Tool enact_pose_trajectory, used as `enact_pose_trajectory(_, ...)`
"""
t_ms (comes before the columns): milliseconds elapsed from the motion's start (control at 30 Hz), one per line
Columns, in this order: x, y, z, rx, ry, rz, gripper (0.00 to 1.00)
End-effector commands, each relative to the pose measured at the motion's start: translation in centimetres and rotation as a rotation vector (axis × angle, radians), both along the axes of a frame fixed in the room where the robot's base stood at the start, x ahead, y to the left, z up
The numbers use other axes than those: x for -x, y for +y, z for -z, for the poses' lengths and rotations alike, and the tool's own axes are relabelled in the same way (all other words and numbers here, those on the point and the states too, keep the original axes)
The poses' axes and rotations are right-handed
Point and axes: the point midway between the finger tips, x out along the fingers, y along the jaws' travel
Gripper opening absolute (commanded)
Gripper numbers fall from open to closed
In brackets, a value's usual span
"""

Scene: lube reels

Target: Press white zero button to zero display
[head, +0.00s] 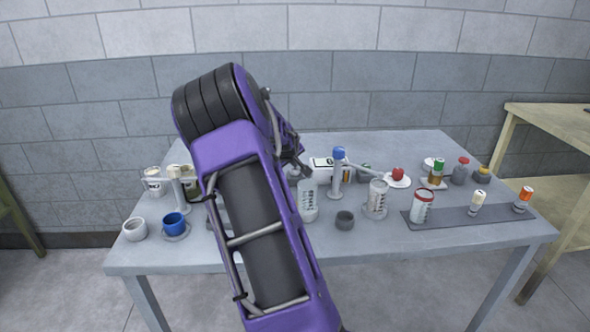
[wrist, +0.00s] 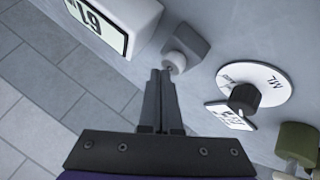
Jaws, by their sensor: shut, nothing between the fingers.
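The white zero button (wrist: 180,63) is a short white cylinder on a grey block (wrist: 188,42) in the wrist view. My gripper (wrist: 164,73) is shut and empty, with its fingertips right at the button's near face. I cannot tell if they touch it or press it in. A white box with the display (wrist: 92,16) is at the upper left of the wrist view, its digits turned and partly cut off. In the head view the display box (head: 322,163) stands mid-table, beside my gripper (head: 304,172). The button is not made out there.
A white dial plate with a black knob (wrist: 243,97) and a green-topped part (wrist: 298,141) lie right of my fingers. A blue-topped post (head: 338,168) stands close right.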

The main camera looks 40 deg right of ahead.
Motion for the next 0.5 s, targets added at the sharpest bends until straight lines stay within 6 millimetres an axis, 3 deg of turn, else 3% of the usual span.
enact_pose_trajectory(500, 0.02, -0.01, 0.68, 0.000, 0.001, -0.001, 0.00)
